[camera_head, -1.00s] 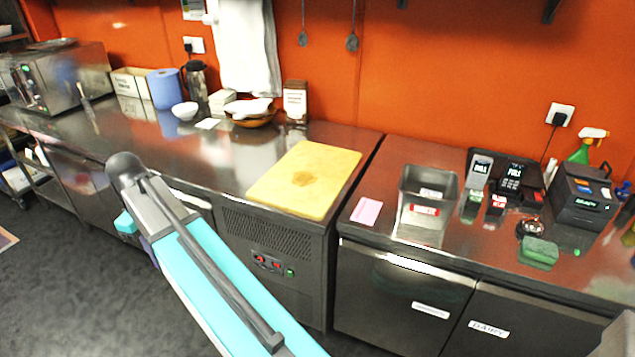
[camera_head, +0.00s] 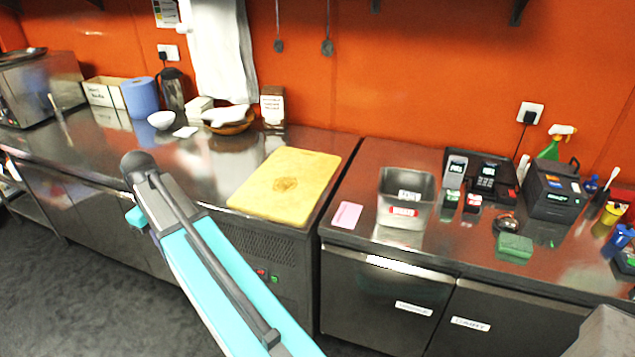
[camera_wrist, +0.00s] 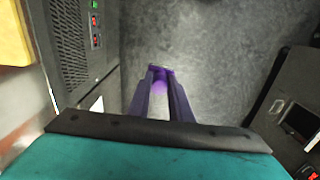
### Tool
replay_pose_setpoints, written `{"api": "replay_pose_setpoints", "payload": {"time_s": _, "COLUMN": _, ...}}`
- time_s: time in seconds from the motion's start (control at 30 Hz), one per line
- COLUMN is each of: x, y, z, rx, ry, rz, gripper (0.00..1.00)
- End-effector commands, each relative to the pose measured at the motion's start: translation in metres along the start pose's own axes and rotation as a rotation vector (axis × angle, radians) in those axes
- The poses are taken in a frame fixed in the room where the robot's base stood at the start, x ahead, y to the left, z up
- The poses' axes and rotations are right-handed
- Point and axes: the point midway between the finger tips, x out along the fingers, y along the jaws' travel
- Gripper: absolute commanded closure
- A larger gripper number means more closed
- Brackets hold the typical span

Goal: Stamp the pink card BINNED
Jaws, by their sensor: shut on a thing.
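The pink card (camera_head: 347,214) lies flat on the steel counter at the right, in front of a grey metal bin (camera_head: 425,190) and to its left. Two small stamp-like blocks, one green-marked (camera_head: 450,200) and one red-marked (camera_head: 473,203), stand right of the bin; their words are too small to read. My gripper shows in the wrist view (camera_wrist: 160,72) with its purple fingers drawn together at the tips, above the grey floor. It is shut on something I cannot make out. It is well away from the card.
A yellow cutting board (camera_head: 310,170) lies on the counter left of the card. A green sponge (camera_head: 515,246), a black printer-like box (camera_head: 552,190) and a green spray bottle (camera_head: 553,147) stand to the right. Floor in front of the counters is clear.

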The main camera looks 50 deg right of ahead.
Motion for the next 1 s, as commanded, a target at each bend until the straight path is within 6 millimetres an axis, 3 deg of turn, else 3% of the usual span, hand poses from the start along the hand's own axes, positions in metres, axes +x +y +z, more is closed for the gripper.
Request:
{"api": "replay_pose_setpoints", "payload": {"time_s": 0.1, "x": -0.006, "y": 0.037, "z": 0.012, "rx": 0.094, "ry": 0.000, "rz": 0.000, "gripper": 0.96}}
{"api": "replay_pose_setpoints", "payload": {"time_s": 0.57, "x": -0.015, "y": 0.162, "z": 0.077, "rx": 0.444, "ry": 0.001, "rz": 0.000, "gripper": 0.96}}
{"api": "replay_pose_setpoints", "payload": {"time_s": 1.0, "x": -0.023, "y": 0.268, "z": 0.165, "rx": 0.779, "ry": 0.002, "rz": 0.001, "gripper": 0.96}}
